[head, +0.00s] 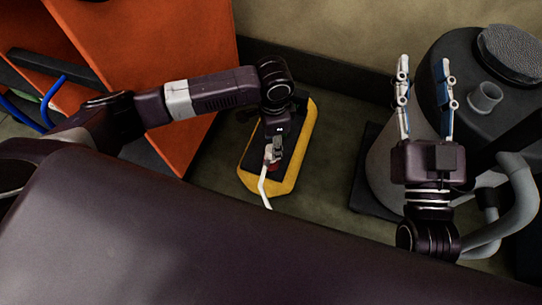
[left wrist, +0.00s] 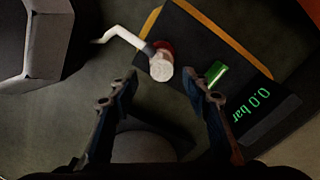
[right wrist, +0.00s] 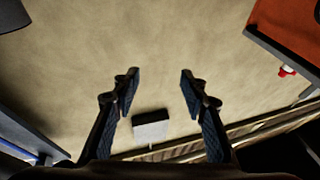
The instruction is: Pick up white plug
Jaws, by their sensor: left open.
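A white round-ended piece (left wrist: 161,68), which looks like the white plug, has a red part behind it. It sits at the edge of a dark device with a yellow rim, and a bent white pipe or cable (left wrist: 122,33) runs from it. My left gripper (left wrist: 164,84) is open, with the white piece just beyond and between its fingertips, apparently not gripped. In the head view, my left gripper (head: 275,146) points down over the device and partly hides the piece; the white cable (head: 264,187) shows below. My right gripper (head: 424,66) is open, empty and raised at the right.
An orange panel (head: 190,100) stands left. A grey canister (head: 440,95) with a hose stands right. A white box (right wrist: 150,126) is at the wall.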

